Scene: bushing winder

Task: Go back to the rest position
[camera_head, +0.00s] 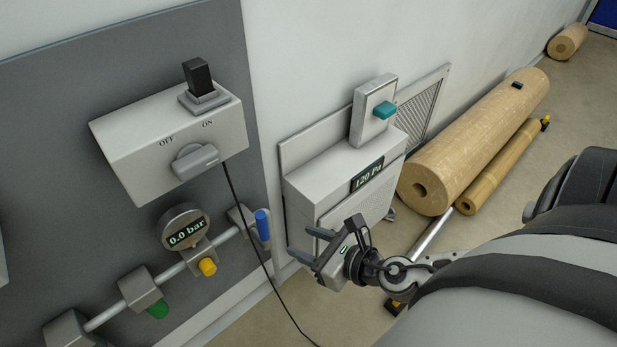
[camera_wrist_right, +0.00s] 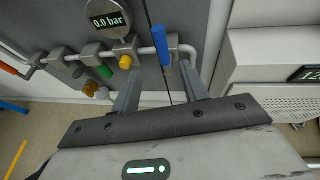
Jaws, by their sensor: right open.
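My right gripper (camera_head: 302,245) is in front of the white cabinet in the head view, its two grey fingers apart and pointing left at the wall piping. Nothing shows between the fingers. In the right wrist view the open fingers of my right gripper (camera_wrist_right: 162,85) point toward the pipe, and the blue valve handle (camera_wrist_right: 161,45) appears between and beyond their tips. The blue handle (camera_head: 263,226) stands upright on the pipe in the head view, apart from the fingers. My left gripper is in neither view.
The switch box (camera_head: 165,140) and the gauge (camera_head: 185,229), reading 0.0 bar, are on the wall panel. The white cabinet (camera_head: 335,180) reads 120 Pa. A black cable (camera_head: 248,220) hangs near the gripper. Brown rolls (camera_head: 470,140) lie on the floor at right.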

